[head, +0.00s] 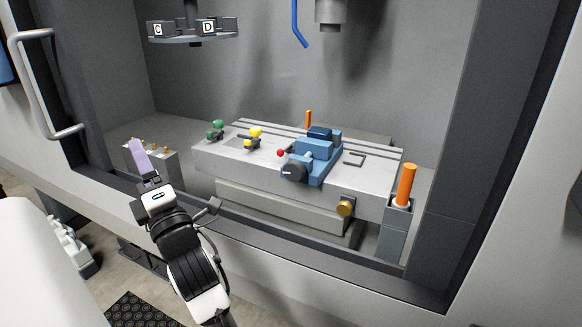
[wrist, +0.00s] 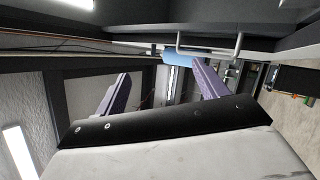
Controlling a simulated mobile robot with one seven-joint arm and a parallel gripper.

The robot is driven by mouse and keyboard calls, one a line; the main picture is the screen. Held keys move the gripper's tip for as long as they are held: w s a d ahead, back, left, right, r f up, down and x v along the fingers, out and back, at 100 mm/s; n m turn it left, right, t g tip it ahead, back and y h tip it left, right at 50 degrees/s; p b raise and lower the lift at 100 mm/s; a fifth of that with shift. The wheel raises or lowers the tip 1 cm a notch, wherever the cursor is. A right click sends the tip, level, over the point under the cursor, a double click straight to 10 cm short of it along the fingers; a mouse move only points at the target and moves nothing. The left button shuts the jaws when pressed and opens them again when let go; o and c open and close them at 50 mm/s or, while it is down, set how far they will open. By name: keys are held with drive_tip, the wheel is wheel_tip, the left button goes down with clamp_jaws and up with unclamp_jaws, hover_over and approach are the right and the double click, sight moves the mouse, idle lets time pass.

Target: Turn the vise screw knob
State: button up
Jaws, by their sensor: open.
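The blue vise (head: 317,150) sits on the grey machine table (head: 225,151), right of the middle in the head view. A dark round knob (head: 294,172) with a pale mark is on the vise's near left end. A small red ball (head: 281,153) shows just beside it. My gripper (head: 141,158) is well to the left of the vise, near the booth's front edge, apart from the knob. In the wrist view its two purple fingers (wrist: 165,82) stand wide apart with nothing between them. The vise and knob are not seen in the wrist view.
Green (head: 215,130) and yellow-topped (head: 254,136) fixtures stand on the table left of the vise. An orange cylinder (head: 407,184) stands in a grey holder at right. A brass knob (head: 346,206) is on the table's front. A tool carousel (head: 194,33) and spindle (head: 329,12) hang above.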

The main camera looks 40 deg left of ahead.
drive_tip(key=w+f+n+t+h+p, duration=0.1)
drive_tip(key=w+f+n+t+h, duration=0.2)
drive_tip(key=w+f+t+h, duration=0.25)
drive_tip(key=n+t+h+p, duration=0.15)
drive_tip(key=t+h, duration=0.55)
drive_tip(key=h, duration=0.7)
approach(292, 173)
drive_tip(key=shift+m, duration=0.25)
drive_tip(key=v, duration=0.4)
drive_tip(key=shift+s+a, duration=0.1)
drive_tip(key=shift+s, duration=0.05)
drive_tip(key=p+x, duration=0.3)
drive_tip(key=x, duration=1)
drive_tip(key=shift+w, duration=0.4)
drive_tip(key=c, duration=1)
